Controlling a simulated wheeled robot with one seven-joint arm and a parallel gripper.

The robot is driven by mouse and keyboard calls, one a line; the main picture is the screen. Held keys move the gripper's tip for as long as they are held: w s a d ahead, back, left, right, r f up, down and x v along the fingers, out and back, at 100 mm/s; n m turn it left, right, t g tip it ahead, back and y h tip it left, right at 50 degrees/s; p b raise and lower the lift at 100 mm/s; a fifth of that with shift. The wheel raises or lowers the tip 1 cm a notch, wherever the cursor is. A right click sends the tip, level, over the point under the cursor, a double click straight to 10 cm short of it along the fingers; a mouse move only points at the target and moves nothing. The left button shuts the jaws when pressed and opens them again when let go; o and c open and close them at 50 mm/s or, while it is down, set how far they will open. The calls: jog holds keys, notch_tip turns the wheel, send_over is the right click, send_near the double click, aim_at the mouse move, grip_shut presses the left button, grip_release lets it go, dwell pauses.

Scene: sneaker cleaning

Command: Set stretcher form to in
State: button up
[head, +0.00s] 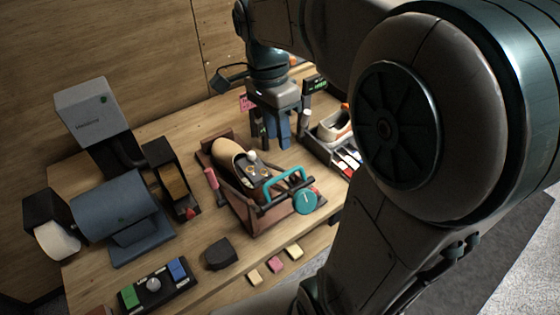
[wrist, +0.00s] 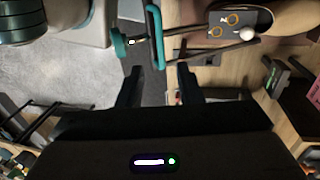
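A shoe-stretching fixture in a reddish-brown open box (head: 272,219) stands mid-table. A tan rounded form (head: 226,151), apparently the stretcher form, sits at its back left; it also shows in the wrist view (wrist: 287,16), cut off at the top right. Beside it is a dark plate (wrist: 228,20) with two yellow rings and a white ball knob (wrist: 247,33). A teal handle (head: 287,178) and teal disc (head: 306,202) are at the front right. My gripper (head: 270,143) points down behind the box. In the wrist view its fingers (wrist: 158,82) are apart, with nothing between them.
A grey tray (head: 321,146) with a shoe and small bottles stands right of the gripper. A blue-grey machine (head: 122,211), a dark block (head: 221,254) and a button panel (head: 155,287) are at left. Colored pads (head: 275,264) lie in front.

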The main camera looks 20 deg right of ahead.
aim_at(283, 174)
jog(key=f, duration=0.3)
jog(key=s+f, duration=0.1)
jog(key=f, duration=0.5)
jog(key=shift+s+d+p, duration=0.25)
jog(key=shift+s+p, duration=0.1)
grip_shut()
